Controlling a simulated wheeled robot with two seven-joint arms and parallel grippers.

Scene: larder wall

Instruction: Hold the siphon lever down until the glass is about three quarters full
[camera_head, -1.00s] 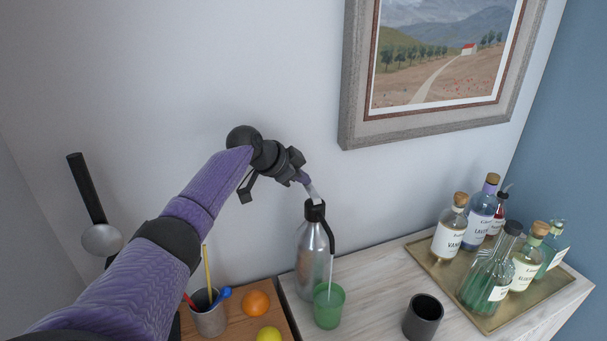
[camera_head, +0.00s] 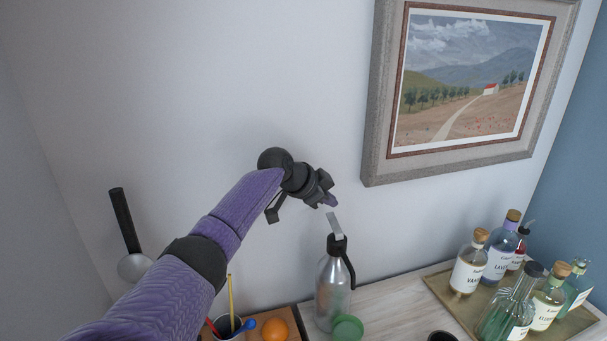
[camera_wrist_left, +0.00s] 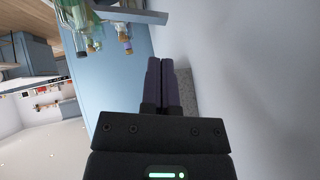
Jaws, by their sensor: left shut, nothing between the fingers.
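The steel siphon (camera_head: 333,290) stands upright on the pale counter, with a black head and a black spout curving down its right side. Its grey lever (camera_head: 335,226) is tilted up. The green glass (camera_head: 347,327) stands in front of the siphon, below the spout, partly cut by the bottom edge; I cannot read its fill level. No stream shows at the spout. My left gripper (camera_head: 331,200) is shut and empty, just above the lever's raised tip and seemingly apart from it. Its closed fingers show in the left wrist view (camera_wrist_left: 168,85). My right gripper is not in view.
A brass tray (camera_head: 453,302) with several bottles stands at the right. A dark cup (camera_head: 441,337) is at the bottom edge. An orange (camera_head: 275,330) and a cup of utensils (camera_head: 228,326) are at the left. A framed picture (camera_head: 374,150) hangs above.

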